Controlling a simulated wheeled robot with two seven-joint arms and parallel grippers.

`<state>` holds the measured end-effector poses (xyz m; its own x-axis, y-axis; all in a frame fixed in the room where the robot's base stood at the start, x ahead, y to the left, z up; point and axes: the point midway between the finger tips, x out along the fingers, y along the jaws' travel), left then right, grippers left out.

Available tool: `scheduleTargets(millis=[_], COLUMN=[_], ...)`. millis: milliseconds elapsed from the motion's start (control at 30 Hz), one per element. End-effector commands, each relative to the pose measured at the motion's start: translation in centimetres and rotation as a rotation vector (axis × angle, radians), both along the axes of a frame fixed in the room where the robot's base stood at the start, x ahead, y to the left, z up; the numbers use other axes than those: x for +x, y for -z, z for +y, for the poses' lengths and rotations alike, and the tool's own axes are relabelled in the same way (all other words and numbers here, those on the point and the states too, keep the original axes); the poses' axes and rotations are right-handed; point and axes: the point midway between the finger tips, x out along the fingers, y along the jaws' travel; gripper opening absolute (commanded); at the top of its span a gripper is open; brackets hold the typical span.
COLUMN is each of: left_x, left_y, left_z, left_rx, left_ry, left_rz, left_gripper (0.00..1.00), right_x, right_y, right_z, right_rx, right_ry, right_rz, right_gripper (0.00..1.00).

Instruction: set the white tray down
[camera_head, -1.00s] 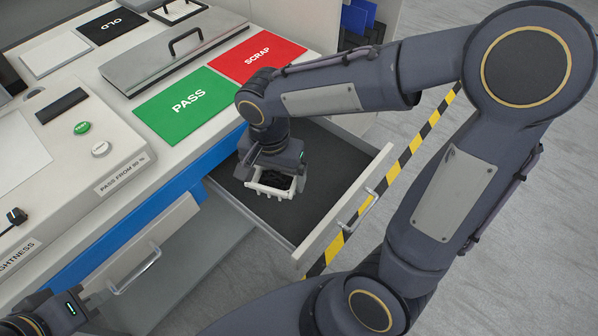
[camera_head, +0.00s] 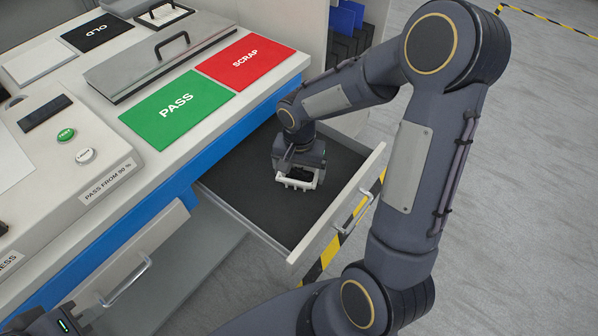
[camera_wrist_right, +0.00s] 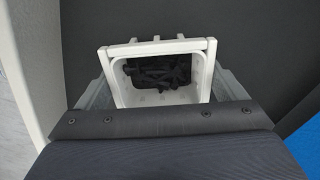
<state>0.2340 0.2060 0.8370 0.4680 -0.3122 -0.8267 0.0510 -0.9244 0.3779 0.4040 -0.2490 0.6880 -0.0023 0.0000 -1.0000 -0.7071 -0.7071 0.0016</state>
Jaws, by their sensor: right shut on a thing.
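The white tray (camera_head: 295,182) is a small open box with dark pieces in it, seen inside the open drawer (camera_head: 260,205). My right gripper (camera_head: 298,172) is over it and shut on it. In the right wrist view the tray (camera_wrist_right: 205,70) sits at the fingers of the right gripper (camera_wrist_right: 160,88), with black pieces (camera_wrist_right: 158,72) inside it. I cannot tell whether the tray touches the drawer floor. My left gripper (camera_head: 62,322) shows only in part at the lower left corner, and its fingers are out of frame.
The drawer front with its handle (camera_head: 350,212) stands on the right. Green PASS (camera_head: 176,106) and red SCRAP (camera_head: 245,62) mats lie on the bench above. A second drawer handle (camera_head: 126,280) is at the lower left. The drawer floor around the tray is bare.

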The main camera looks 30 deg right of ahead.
Motion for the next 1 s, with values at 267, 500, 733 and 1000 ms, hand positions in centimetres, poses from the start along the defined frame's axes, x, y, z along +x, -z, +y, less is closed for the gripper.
scheduleTargets(millis=[267,500,733,1000], left_x=[0.0,0.0,0.0,0.0], left_y=[0.1,0.4,0.2,-1.0], left_z=[0.0,0.0,0.0,0.0], left_rx=[0.000,0.000,0.000,0.000], left_ry=[0.000,0.000,0.000,0.000], left_rz=[0.000,0.000,0.000,0.000], left_gripper=[0.00,0.00,0.00,0.00], right_x=[0.0,0.0,0.0,0.1], right_y=[0.4,0.7,0.5,-3.5], right_z=[0.0,0.0,0.0,0.1], right_rx=[0.000,0.001,0.001,0.000], right_ry=[0.000,0.000,0.000,0.000], right_rz=[-0.003,-0.002,-0.002,-0.008], right_gripper=[0.65,1.00,1.00,1.00])
